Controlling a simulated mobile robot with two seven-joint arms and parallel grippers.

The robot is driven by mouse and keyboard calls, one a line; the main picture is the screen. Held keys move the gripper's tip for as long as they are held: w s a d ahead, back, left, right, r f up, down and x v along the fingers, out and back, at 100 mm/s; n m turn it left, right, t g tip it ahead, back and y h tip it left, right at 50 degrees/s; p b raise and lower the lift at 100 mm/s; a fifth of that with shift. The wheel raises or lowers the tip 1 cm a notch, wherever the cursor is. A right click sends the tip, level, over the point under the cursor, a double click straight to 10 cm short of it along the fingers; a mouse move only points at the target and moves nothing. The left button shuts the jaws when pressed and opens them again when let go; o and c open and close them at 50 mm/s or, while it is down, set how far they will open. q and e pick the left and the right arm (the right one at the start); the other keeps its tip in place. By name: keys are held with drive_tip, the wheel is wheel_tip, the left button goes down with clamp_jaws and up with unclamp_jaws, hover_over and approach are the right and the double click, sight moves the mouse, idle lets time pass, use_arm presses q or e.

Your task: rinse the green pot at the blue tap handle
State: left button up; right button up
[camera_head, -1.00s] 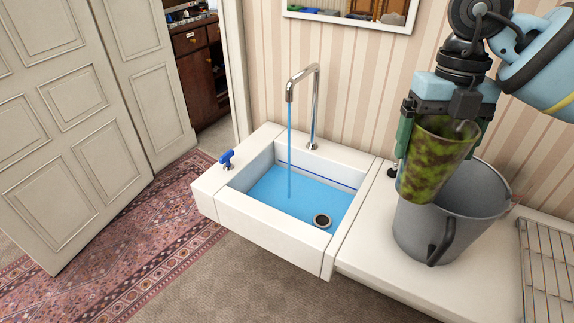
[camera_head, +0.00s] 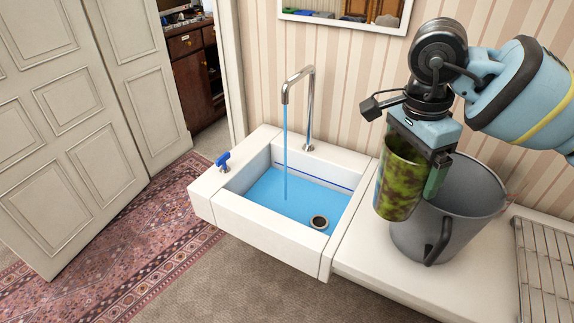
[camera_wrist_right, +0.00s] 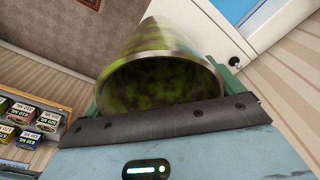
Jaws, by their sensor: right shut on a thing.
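The green pot (camera_head: 397,185), mottled green and brown, is held upright by my right gripper (camera_head: 417,160), which is shut on it. It hangs above the counter, in front of the left side of a grey bucket and right of the sink. In the right wrist view the pot (camera_wrist_right: 160,75) fills the space between the jaws, its rim toward the camera. The blue tap handle (camera_head: 223,160) sits on the sink's left rim. A blue stream runs from the chrome tap (camera_head: 309,105) into the white sink (camera_head: 262,222), which holds blue water. My left gripper is not in view.
The grey bucket (camera_head: 450,225) stands on the white counter (camera_head: 385,280) behind the pot. A wire rack (camera_head: 545,265) lies at the far right. The sink's raised right rim lies between pot and basin. A dark round drain (camera_head: 319,222) shows in the basin.

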drive_tip(key=n, duration=0.3)
drive_tip(key=f+n, duration=0.1)
drive_tip(key=n, duration=0.1)
drive_tip(key=shift+a+n, duration=0.25)
drive_tip(key=shift+n, duration=0.05)
drive_tip(key=n, duration=0.4)
drive_tip(key=f+n+t, duration=0.1)
drive_tip(key=shift+w+a+f+n+y, duration=0.1)
drive_tip(key=shift+a+n+y, duration=0.15)
drive_tip(key=shift+n+y, duration=0.15)
